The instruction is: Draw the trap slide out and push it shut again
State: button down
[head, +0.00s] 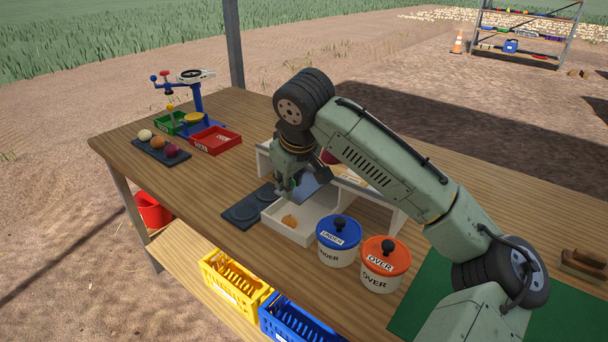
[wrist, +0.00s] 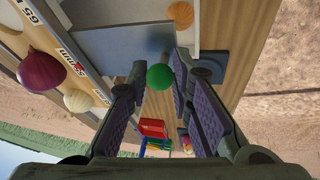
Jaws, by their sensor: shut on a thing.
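The trap slide is a flat grey plate (wrist: 125,42) with a round green knob (wrist: 160,77). In the wrist view the plate sticks out from the white sizing frame. My gripper (wrist: 158,88) has its two fingers on either side of the knob and is shut on it. In the head view my gripper (head: 288,188) is at the frame's left end, above the white tray. The grey plate (head: 308,186) shows partly beside the fingers, and my wrist hides the knob and part of the frame.
A white tray (head: 308,238) holding an onion (head: 290,221) lies below. A blue-lidded pot (head: 338,240) and an orange-lidded pot (head: 384,265) stand close to its right. A dark pad (head: 240,213) lies left. The bare tabletop (head: 190,190) is clear farther left.

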jog(key=shift+s+a+f, duration=0.1)
jog(key=shift+w+d, duration=0.25)
jog(key=shift+w, duration=0.1)
jog(key=shift+w+d+p, duration=0.5)
jog(key=shift+w+d, duration=0.25)
jog(key=shift+w, duration=0.3)
jog(key=shift+w+d+p, duration=0.5)
jog(key=shift+w+d, duration=0.25)
jog(key=shift+w, duration=0.25)
jog(key=shift+w+d+p, duration=0.5)
jog(key=shift+w+d, duration=0.25)
jog(key=shift+w, duration=0.3)
jog(key=c, duration=1.3)
grip_release()
jog(key=shift+c, duration=0.2)
jog(key=shift+r, duration=0.2)
